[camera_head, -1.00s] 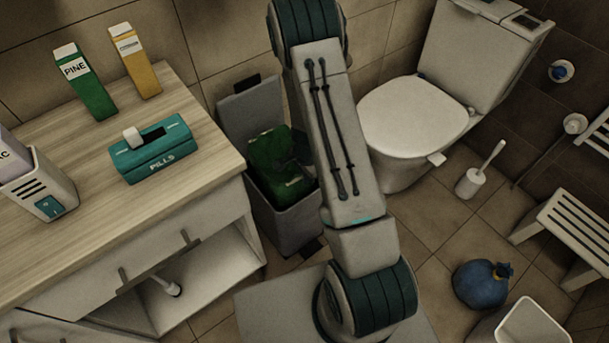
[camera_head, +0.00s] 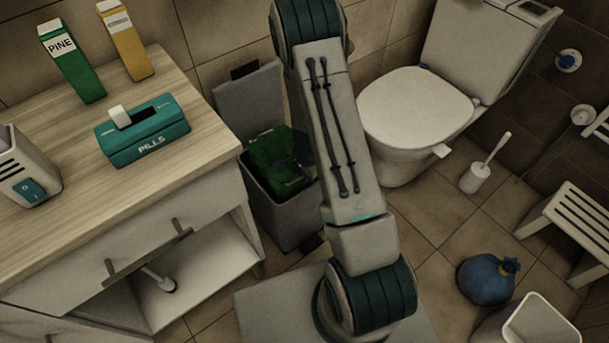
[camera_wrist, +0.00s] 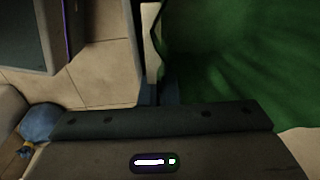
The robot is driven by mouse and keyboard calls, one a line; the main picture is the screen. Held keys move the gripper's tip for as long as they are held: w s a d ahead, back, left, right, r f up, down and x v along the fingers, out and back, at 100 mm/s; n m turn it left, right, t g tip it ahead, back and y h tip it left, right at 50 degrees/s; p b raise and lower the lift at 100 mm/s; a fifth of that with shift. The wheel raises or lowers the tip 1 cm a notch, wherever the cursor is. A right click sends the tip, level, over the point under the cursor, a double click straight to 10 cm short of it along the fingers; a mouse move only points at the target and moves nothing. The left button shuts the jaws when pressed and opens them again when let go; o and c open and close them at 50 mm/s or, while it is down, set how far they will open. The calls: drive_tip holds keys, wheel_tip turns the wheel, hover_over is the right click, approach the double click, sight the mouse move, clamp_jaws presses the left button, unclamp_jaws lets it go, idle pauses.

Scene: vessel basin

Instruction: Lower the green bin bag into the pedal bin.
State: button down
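The green bin bag (camera_head: 268,160) sits in the mouth of the grey pedal bin (camera_head: 284,217), mostly below the rim. The bin's lid (camera_head: 249,102) stands open against the wall. My gripper (camera_head: 292,168) is a dark shape at the bag's right side, partly hidden by my arm. In the wrist view the green bag (camera_wrist: 240,60) fills the right side, close to my gripper.
A cabinet (camera_head: 190,85) stands left of the bin, with a teal pills box (camera_head: 145,132) and cartons on top. A toilet (camera_head: 415,110) is at right. A blue bag (camera_head: 487,281) and a white open container (camera_head: 527,322) are on the floor at lower right.

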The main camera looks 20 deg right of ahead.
drive_tip(key=shift+f+b, duration=0.95)
drive_tip(key=shift+f, duration=0.3)
drive_tip(key=c, duration=2.1)
unclamp_jaws()
drive_tip(key=o, duration=0.5)
drive_tip(key=shift+o, duration=0.3)
drive_tip(key=shift+s, duration=0.1)
drive_tip(key=shift+o, duration=1.4)
drive_tip(key=shift+s, duration=0.1)
drive_tip(key=shift+r, duration=0.1)
